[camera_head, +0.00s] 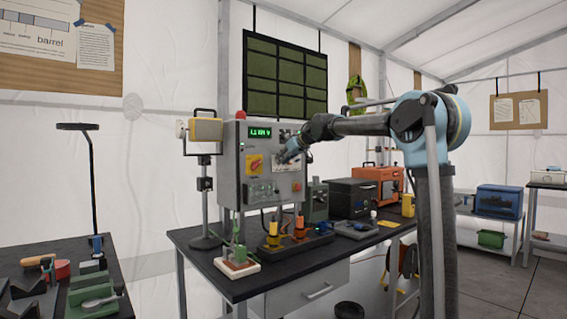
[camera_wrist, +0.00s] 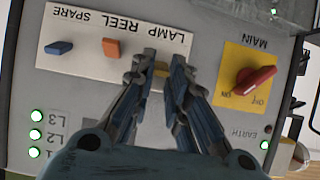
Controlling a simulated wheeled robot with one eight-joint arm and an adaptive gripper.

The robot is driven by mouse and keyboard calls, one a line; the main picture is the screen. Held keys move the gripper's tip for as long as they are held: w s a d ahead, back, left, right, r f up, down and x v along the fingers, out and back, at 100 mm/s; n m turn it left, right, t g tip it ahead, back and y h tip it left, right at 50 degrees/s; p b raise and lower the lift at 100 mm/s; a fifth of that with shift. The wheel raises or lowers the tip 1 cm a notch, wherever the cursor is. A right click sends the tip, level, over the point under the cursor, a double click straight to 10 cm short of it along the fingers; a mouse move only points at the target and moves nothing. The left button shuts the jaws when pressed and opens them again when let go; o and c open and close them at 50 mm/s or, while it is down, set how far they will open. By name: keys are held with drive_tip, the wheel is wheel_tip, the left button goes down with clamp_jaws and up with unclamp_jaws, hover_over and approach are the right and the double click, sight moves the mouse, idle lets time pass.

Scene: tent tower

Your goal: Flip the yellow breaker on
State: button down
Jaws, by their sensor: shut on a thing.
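The yellow breaker (camera_wrist: 161,69) sits under the LAMP label on a white plate (camera_wrist: 75,28) of the grey control panel (camera_head: 229,170). In the wrist view my gripper (camera_wrist: 163,62) has its two fingers on either side of the yellow breaker, shut on it, with only a small part of it showing between them. In the head view my gripper (camera_head: 284,157) reaches the panel front and hides the yellow breaker. Beside it, an orange breaker (camera_wrist: 111,47) sits under REEL and a blue breaker (camera_wrist: 60,47) under SPARE.
A red MAIN knob (camera_wrist: 254,80) on a yellow plate is close to the fingers. Green lamps (camera_wrist: 36,115) marked L1 to L3 are lit. A work lamp (camera_head: 205,131) stands left of the panel. Cables and plugs (camera_head: 285,236) are on the bench (camera_head: 190,237) below.

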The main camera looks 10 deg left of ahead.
drive_tip(key=shift+w+d, duration=0.1)
drive_tip(key=c, duration=1.6)
unclamp_jaws()
drive_tip(key=shift+o, duration=0.2)
drive_tip(key=v, duration=1.1)
drive_tip(key=shift+d+r, duration=0.2)
drive_tip(key=shift+d, duration=0.15)
